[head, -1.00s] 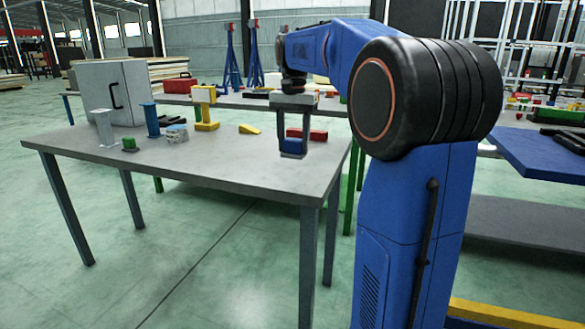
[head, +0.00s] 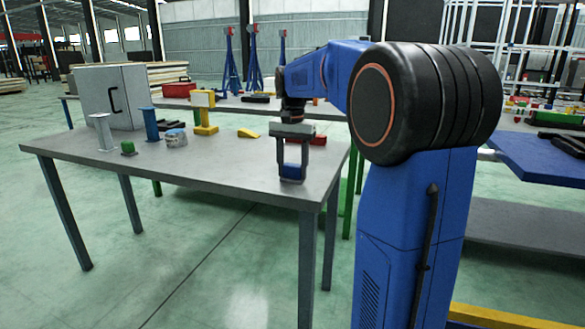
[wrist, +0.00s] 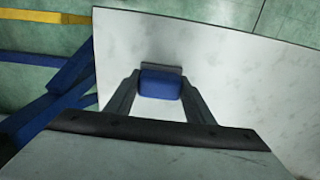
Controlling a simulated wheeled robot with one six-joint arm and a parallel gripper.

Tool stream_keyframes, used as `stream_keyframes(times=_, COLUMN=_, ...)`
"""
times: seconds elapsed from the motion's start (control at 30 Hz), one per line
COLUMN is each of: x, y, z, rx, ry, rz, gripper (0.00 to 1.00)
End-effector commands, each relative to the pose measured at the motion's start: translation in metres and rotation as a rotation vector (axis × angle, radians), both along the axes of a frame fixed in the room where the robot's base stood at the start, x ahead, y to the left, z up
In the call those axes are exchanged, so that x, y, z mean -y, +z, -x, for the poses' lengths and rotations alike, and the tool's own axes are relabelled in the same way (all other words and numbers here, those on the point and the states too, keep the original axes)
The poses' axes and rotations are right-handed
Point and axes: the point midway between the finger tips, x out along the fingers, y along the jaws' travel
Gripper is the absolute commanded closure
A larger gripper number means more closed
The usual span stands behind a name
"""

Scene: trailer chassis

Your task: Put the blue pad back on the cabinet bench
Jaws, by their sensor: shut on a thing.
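My gripper (head: 292,177) is pointed down over the right end of the grey bench (head: 215,170), close to its front corner. It is shut on a small blue pad (head: 292,171), which sits between the fingertips. In the wrist view the blue pad (wrist: 160,86) is held between both fingers, with the pale bench top (wrist: 225,75) behind it. The pad is at or just above the top; I cannot tell whether it touches. A grey cabinet (head: 112,97) with a black C-shaped handle stands at the bench's far left.
On the bench are a green-based item (head: 128,148), a blue post (head: 151,125), a yellow stand (head: 204,112), a yellow wedge (head: 248,133) and a red block (head: 318,139) behind my gripper. The front middle is clear. A blue-topped table (head: 540,160) stands at right.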

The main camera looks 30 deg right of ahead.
Motion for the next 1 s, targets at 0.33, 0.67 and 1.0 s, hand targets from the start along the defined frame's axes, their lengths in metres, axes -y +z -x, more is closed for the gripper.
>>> stream_keyframes(times=0.33, x=0.000, y=-0.001, z=0.000, rx=0.000, ry=0.000, rz=0.000, gripper=0.33)
stream_keyframes(times=0.67, x=0.000, y=0.025, z=-0.001, rx=0.003, ry=0.000, rz=0.000, gripper=0.33)
stream_keyframes(times=1.0, x=0.000, y=0.090, z=-0.001, rx=0.001, ry=0.000, rz=0.000, gripper=0.33)
